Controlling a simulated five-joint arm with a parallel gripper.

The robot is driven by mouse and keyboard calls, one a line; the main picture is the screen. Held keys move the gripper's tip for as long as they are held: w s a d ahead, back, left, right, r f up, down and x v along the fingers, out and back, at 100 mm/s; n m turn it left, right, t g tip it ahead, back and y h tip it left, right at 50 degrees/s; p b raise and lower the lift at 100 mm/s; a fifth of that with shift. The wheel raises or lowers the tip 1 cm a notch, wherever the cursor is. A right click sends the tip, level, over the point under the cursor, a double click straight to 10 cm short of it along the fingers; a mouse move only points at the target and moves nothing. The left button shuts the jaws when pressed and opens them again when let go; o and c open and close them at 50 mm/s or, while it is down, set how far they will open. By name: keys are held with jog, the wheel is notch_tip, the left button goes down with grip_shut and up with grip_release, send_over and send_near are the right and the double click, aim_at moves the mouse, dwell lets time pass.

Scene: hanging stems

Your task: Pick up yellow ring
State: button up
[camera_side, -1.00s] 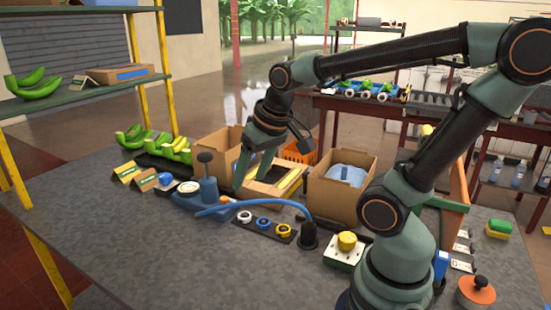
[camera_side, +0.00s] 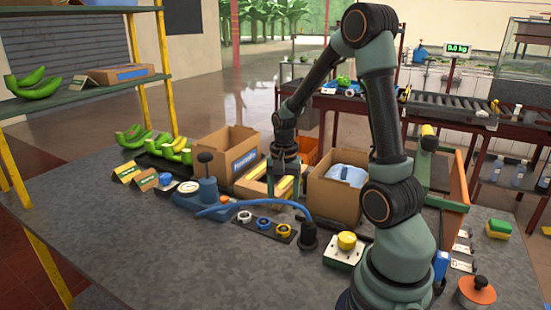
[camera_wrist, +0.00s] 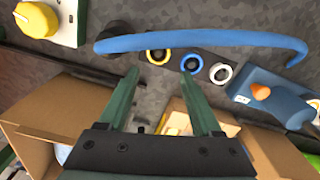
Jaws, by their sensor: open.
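The yellow ring (camera_side: 283,230) lies on a dark strip (camera_side: 265,228) on the grey table, at the right end of a row with a blue ring (camera_side: 263,223) and a white ring (camera_side: 244,216). In the wrist view the yellow ring (camera_wrist: 158,56) is at upper centre, just beyond and between the fingertips' sides, partly overlapped by the blue hose (camera_wrist: 215,38). My gripper (camera_wrist: 162,75) is open and empty, pointing down. In the side view my gripper (camera_side: 284,190) is behind the row of rings, over the area between two cardboard boxes.
The hose runs from a blue pump (camera_side: 208,192) to a black fitting (camera_side: 308,238), close to the rings. Cardboard boxes (camera_side: 338,198) stand behind. A white box with a yellow knob (camera_side: 346,242) sits to the right. The front table is clear.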

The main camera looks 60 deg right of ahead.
aim_at(284, 227)
jog(key=shift+s+f, duration=0.15)
jog(key=shift+f, duration=4)
grip_shut()
